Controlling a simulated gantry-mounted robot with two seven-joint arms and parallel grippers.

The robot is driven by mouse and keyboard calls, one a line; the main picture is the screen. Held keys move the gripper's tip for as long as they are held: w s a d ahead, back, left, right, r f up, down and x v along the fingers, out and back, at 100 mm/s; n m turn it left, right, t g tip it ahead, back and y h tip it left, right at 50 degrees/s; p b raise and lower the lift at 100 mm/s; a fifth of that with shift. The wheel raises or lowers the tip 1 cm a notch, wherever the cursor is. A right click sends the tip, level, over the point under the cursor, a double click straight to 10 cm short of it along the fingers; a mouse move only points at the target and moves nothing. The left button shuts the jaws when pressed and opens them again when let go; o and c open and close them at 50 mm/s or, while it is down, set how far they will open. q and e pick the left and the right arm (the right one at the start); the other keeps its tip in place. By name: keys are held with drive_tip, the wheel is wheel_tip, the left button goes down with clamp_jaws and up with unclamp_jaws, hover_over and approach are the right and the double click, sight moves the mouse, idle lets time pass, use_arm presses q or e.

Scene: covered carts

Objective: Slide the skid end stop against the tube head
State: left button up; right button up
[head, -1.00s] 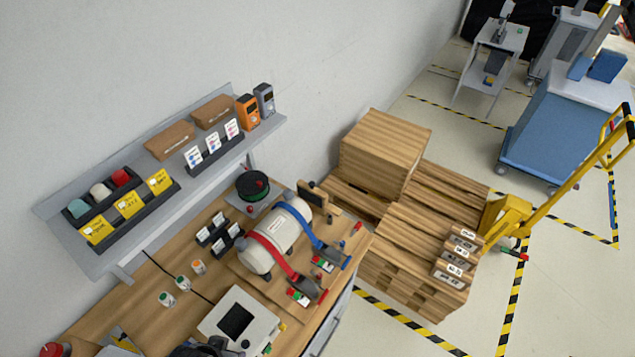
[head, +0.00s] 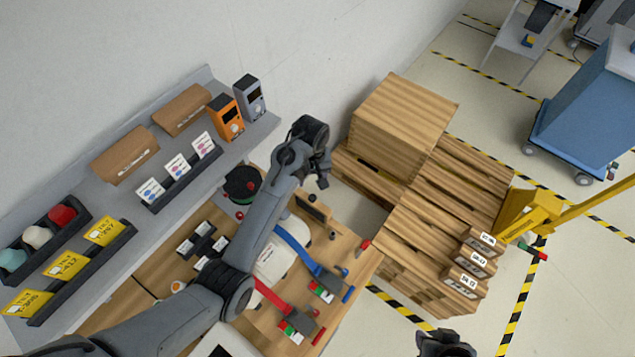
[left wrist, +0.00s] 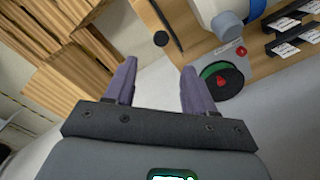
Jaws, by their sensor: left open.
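The white tube (head: 283,262) lies on the wooden bench under a red and a blue strap; my left arm hides much of it. The end stop (head: 314,208), a small upright wooden piece with a dark face, stands near the tube's far end. In the left wrist view, the tube's end with a grey cap (left wrist: 228,24) shows at the top, and a dark bar that seems to be the stop (left wrist: 167,24) is left of it. My left gripper (head: 323,182) is open and empty beyond the stop; its two purple fingers (left wrist: 159,66) are apart. A dark part, probably my right gripper (head: 445,345), is cut off at the bottom edge.
A reel with a green rim (head: 241,184) stands beside the tube. A shelf (head: 262,128) with cases and meters runs along the wall. Pallets (head: 420,215) with a wooden crate (head: 400,120) stand right of the bench. Strap handles (head: 318,336) stick out near the front edge.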

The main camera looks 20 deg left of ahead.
sight(312, 197)
use_arm(q)
drive_tip(key=f, duration=0.5)
drive_tip(key=f+p, duration=0.1)
drive_tip(key=f, duration=0.2)
drive_tip(key=shift+s+f, duration=0.25)
drive_tip(key=shift+f, duration=0.85)
use_arm(e)
drive_tip(key=shift+s+r, duration=0.15)
drive_tip(key=shift+r, duration=0.55)
use_arm(q)
drive_tip(key=shift+c, duration=0.5)
clamp_jaws()
